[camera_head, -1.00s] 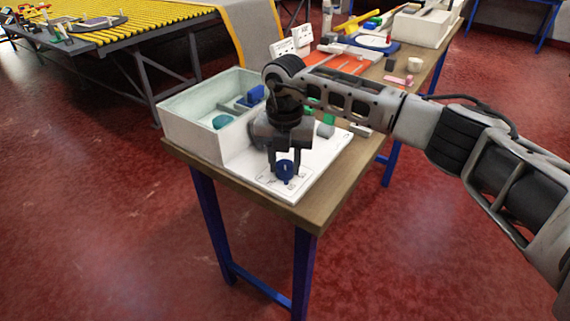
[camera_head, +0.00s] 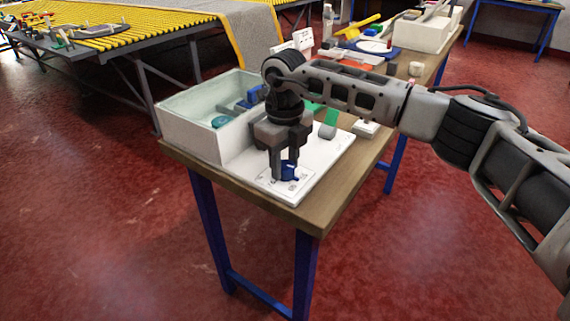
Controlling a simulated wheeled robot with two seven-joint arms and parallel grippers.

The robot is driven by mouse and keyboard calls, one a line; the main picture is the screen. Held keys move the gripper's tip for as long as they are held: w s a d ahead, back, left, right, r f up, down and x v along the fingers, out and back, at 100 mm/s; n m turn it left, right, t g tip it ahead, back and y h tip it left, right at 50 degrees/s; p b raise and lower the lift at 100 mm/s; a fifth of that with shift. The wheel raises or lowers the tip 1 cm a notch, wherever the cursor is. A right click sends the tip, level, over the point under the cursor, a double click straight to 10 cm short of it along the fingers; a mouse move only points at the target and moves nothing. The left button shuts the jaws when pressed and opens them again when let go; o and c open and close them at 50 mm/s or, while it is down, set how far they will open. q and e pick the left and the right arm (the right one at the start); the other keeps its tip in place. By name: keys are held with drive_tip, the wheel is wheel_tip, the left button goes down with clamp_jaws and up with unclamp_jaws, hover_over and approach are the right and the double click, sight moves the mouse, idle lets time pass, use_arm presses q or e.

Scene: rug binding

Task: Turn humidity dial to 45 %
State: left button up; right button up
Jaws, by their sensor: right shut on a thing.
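The humidity dial is a small blue knob (camera_head: 290,171) on a white panel (camera_head: 318,172) at the front corner of the wooden table. My right gripper (camera_head: 284,172) points straight down over it and is shut on the blue dial, with a finger on either side. The fingers hide part of the dial and of the markings around it, so I cannot read its setting. My left gripper is not in view.
A clear-walled white box (camera_head: 190,128) with blue and teal items stands left of the panel. The table's front edge (camera_head: 250,192) is close by. A yellow roller conveyor (camera_head: 90,45) stands at the back left.

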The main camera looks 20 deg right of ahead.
drive_tip(key=n, duration=0.3)
drive_tip(key=shift+n+b, duration=0.4)
drive_tip(key=n, duration=0.2)
drive_tip(key=shift+n, duration=0.3)
drive_tip(key=n+b, duration=0.1)
drive_tip(key=n, duration=0.2)
drive_tip(key=shift+n, duration=0.3)
drive_tip(key=n, duration=0.5)
drive_tip(key=shift+b, duration=0.3)
drive_tip(key=n, duration=0.3)
drive_tip(key=shift+r, duration=0.1)
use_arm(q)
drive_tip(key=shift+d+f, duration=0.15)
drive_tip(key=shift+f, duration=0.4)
use_arm(e)
drive_tip(key=shift+n, duration=0.9)
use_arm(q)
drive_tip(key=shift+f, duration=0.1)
use_arm(e)
drive_tip(key=o, duration=1)
drive_tip(key=shift+s, duration=0.1)
